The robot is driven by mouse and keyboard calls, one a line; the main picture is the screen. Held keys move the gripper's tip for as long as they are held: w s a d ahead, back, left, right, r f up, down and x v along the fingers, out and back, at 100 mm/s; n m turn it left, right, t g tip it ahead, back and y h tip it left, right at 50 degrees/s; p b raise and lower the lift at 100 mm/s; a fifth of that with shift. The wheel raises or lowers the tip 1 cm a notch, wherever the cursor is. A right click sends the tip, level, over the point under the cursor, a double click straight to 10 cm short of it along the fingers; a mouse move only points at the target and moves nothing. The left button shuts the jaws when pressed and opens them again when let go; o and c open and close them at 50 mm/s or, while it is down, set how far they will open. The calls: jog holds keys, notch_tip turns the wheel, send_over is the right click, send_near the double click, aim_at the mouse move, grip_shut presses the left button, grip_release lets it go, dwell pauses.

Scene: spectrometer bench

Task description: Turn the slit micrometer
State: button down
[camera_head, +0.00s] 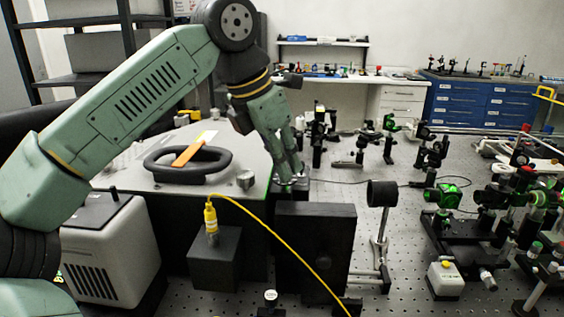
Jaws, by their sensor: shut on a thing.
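My gripper (289,177) points down at the front right corner of the large spectrometer box (166,187). Its fingers are shut on the slit micrometer, a small part on top of a dark block (292,187) there. The fingers hide most of the micrometer, so its scale and angle cannot be read. A separate silver knob (245,180) stands on the box lid, left of my gripper and apart from it.
A black ring handle with an orange strip (196,149) lies on the lid. A yellow cable (270,230) runs from a black cube (213,258) past a tall black panel (315,245). A round black lens mount (382,194) stands right. Several optics crowd the far right.

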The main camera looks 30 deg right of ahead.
jog(key=n+t, duration=0.1)
jog(key=n, duration=0.1)
jog(key=n+t+b, duration=0.1)
jog(key=n, duration=0.2)
jog(key=shift+s+y, duration=0.15)
jog(key=shift+y, duration=0.25)
jog(key=shift+d+n+t+y+p, duration=0.1)
jog(key=shift+n+t+y+p, duration=0.35)
jog(key=shift+n, duration=1.55)
jog(key=c, duration=1.6)
grip_release()
jog(key=shift+o, duration=0.2)
jog(key=v, duration=1.2)
jog(key=shift+s, duration=0.25)
jog(key=shift+f+t, duration=0.1)
jog(key=shift+t, duration=0.15)
